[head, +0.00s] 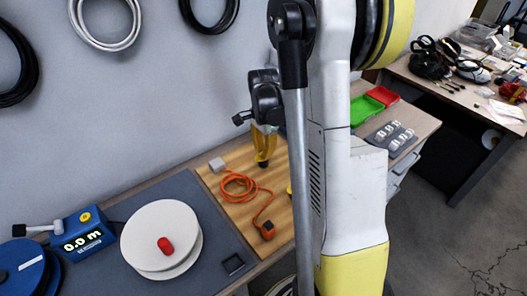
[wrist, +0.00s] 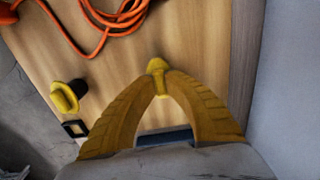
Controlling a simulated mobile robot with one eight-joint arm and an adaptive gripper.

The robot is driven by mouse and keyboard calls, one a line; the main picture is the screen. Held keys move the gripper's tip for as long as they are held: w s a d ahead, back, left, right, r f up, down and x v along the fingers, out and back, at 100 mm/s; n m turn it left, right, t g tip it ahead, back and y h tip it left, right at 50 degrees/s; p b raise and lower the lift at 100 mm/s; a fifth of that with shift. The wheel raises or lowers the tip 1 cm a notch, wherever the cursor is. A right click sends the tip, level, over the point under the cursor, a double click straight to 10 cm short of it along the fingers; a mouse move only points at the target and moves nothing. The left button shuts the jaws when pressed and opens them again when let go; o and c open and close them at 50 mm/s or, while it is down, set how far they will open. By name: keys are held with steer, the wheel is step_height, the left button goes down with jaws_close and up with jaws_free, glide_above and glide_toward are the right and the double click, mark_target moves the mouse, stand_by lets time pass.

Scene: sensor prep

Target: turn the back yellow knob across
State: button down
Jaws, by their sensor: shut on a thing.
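My gripper (wrist: 158,88) points down at the wooden board, its yellow fingers shut on the back yellow knob (wrist: 157,66). Only the knob's end shows past the fingertips; the rest is hidden, so its turn angle is hard to tell. In the head view my gripper (head: 263,158) is at the back of the board, near the wall, and hides this knob. A second yellow knob (wrist: 66,97) on a dark base stands apart, to the left in the wrist view. In the head view a sliver of it (head: 289,190) shows beside my arm.
An orange cable (head: 238,184) lies coiled on the wooden board (head: 215,183), close to my gripper. A grey block (head: 217,164) sits at the board's back left. A white spool (head: 152,232) and a blue meter (head: 83,230) stand on the grey mat. The wall is close behind.

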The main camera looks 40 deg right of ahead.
stand_by(0.3)
steer(key=c, duration=1.4)
jaws_free()
steer(key=shift+r, duration=0.1)
step_height(320, 180, up, 12)
steer(key=shift+f, duration=0.1)
steer(key=s+a+r+n+t, duration=0.1)
steer(key=s+a+n+t, duration=0.1)
steer(key=s+a+n, duration=0.2)
steer(key=s+a+r+n+t, duration=0.1)
steer(key=s+a+n+t, duration=0.1)
steer(key=a+n, duration=0.6)
steer(key=s+a+r+n+t, duration=0.2)
steer(key=s+a+n, duration=0.3)
steer(key=a, duration=0.6)
steer(key=shift+s+n+t, duration=0.35)
steer(key=shift+n+t, duration=0.25)
steer(key=shift+n, duration=0.3)
